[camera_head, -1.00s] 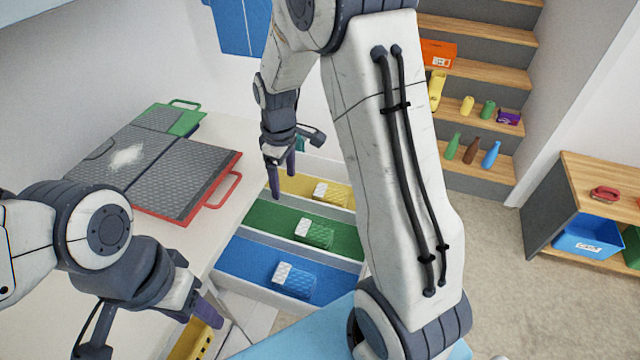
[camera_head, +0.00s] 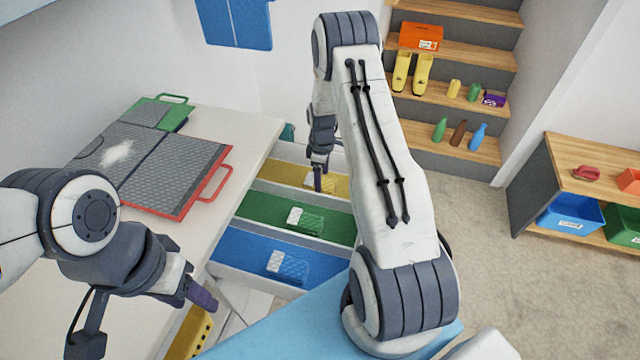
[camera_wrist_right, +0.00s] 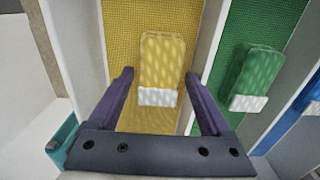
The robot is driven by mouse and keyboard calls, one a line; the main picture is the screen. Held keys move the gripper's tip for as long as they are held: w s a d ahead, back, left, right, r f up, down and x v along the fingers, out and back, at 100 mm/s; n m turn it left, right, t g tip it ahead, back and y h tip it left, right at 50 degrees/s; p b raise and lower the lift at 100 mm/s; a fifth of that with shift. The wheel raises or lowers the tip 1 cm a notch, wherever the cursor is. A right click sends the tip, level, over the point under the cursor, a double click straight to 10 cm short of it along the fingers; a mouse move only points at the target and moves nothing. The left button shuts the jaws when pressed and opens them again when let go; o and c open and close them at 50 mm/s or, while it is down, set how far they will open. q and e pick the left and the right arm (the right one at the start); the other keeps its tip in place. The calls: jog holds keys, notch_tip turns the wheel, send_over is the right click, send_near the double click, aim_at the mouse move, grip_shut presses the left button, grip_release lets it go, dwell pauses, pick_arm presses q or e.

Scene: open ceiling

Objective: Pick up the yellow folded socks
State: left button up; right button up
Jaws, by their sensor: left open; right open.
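The yellow folded socks (camera_wrist_right: 161,66) lie on the yellow floor of a drawer compartment, with a white band at the end nearer my gripper in the right wrist view. My right gripper (camera_wrist_right: 160,90) is open, with one purple finger on each side of the socks' white end; I cannot tell whether it touches them. In the head view the right gripper (camera_head: 319,185) is over the yellow compartment (camera_head: 290,170) and largely covers the socks. My left gripper (camera_head: 203,297) is open and empty near the table's front edge, far from the socks.
Green folded socks (camera_head: 307,220) and blue folded socks (camera_head: 289,265) lie in neighbouring compartments, split by pale dividers. A table (camera_head: 235,135) with a grey and red case (camera_head: 175,165) stands left. Shelved stairs (camera_head: 470,95) stand behind.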

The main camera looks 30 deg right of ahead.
notch_tip(320, 180, down, 3)
jog(key=shift+w+f+p, duration=0.1)
jog(key=shift+p, duration=0.2)
jog(key=c, duration=1)
